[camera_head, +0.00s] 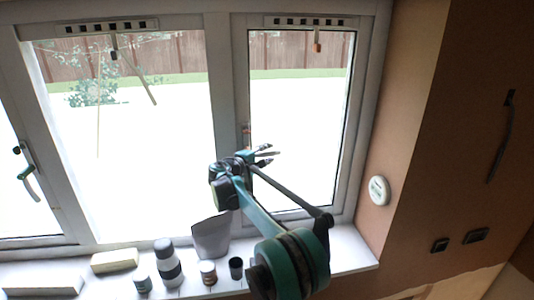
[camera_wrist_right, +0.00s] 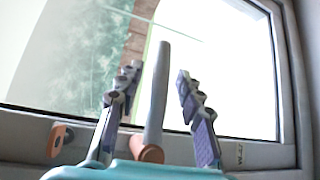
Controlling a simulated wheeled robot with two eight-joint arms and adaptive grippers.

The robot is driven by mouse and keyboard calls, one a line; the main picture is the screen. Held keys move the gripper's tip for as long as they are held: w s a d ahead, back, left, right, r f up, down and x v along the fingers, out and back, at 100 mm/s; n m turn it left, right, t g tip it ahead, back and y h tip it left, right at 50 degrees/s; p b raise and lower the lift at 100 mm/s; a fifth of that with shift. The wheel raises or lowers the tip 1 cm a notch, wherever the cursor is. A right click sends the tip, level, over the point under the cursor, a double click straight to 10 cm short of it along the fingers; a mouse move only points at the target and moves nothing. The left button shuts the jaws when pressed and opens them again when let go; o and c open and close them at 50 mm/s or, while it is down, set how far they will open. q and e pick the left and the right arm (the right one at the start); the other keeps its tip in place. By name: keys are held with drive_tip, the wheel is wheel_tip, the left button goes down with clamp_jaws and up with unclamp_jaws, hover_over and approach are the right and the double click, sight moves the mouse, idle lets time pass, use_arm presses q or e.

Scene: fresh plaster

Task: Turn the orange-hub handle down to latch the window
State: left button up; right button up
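The handle shows best in the right wrist view, with a round orange hub (camera_wrist_right: 148,153) on the window frame and a pale grey lever (camera_wrist_right: 159,95) running up the picture from it. My right gripper (camera_wrist_right: 160,85) is open, one finger on each side of the lever, with a visible gap on both sides. In the head view, my right gripper (camera_head: 265,155) is in front of the right-hand window pane, close to the middle upright. A small part of the handle (camera_head: 246,130) seems to show just above it; the rest is hidden. My left gripper is not in view.
A grey pot (camera_head: 211,238), a dark-banded bottle (camera_head: 168,264), small jars (camera_head: 208,272) and a cream block (camera_head: 114,261) stand on the sill below. Another handle (camera_head: 27,172), teal-hubbed, is on the left window. A round white device (camera_head: 379,190) is on the right wall.

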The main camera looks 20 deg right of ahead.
drive_tip(key=shift+s, duration=0.1)
clamp_jaws()
drive_tip(key=shift+f, duration=0.1)
drive_tip(key=w+a+f+m+t+y+b, duration=0.1)
drive_tip(key=a+f+m+y, duration=0.5)
drive_tip(key=y, duration=0.8)
drive_tip(key=shift+w+a+f+m+b, duration=0.3)
drive_tip(key=shift+w+a+m+b, duration=0.2)
drive_tip(key=shift+m, duration=0.6)
drive_tip(key=shift+d, duration=0.1)
